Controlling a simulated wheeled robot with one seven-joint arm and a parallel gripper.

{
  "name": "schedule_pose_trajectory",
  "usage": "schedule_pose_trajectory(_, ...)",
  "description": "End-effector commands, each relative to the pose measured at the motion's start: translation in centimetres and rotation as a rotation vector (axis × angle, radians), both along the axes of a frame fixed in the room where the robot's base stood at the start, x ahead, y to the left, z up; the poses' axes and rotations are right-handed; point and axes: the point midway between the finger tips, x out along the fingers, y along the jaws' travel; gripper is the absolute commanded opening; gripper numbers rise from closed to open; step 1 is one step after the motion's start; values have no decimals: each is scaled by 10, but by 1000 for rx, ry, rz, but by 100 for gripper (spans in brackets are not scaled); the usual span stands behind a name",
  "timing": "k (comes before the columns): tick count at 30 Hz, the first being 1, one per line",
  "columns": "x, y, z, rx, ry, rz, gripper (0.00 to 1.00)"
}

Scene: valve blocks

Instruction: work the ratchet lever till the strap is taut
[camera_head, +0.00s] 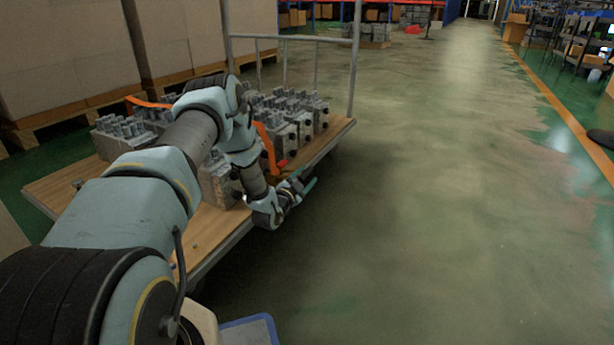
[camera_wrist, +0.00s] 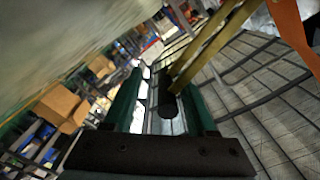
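The orange strap (camera_head: 266,148) runs over the grey valve blocks (camera_head: 298,112) on the cart; part of it shows at the upper right of the wrist view (camera_wrist: 290,32). The ratchet lever shows in the wrist view as brass-coloured bars (camera_wrist: 215,45) ending in a dark round grip (camera_wrist: 168,108). My gripper (camera_wrist: 160,85) has its two green fingers apart, with the grip between them, nearer the right finger; a gap shows on the left. In the head view my gripper (camera_head: 300,184) is at the cart's right edge. My arm hides some of the blocks and strap.
The flat wooden cart (camera_head: 205,232) has a metal rail (camera_head: 354,62) at its far end. Stacked cartons on pallets (camera_head: 65,55) stand behind it at the left. The floor (camera_head: 430,200) to the right is clear. Shelving (camera_head: 565,45) stands at the far right.

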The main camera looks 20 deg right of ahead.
Motion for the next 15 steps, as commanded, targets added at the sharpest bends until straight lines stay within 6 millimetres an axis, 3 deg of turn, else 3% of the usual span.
schedule_pose_trajectory(15, -62, 66, 1, 2, 4, 0, 55)
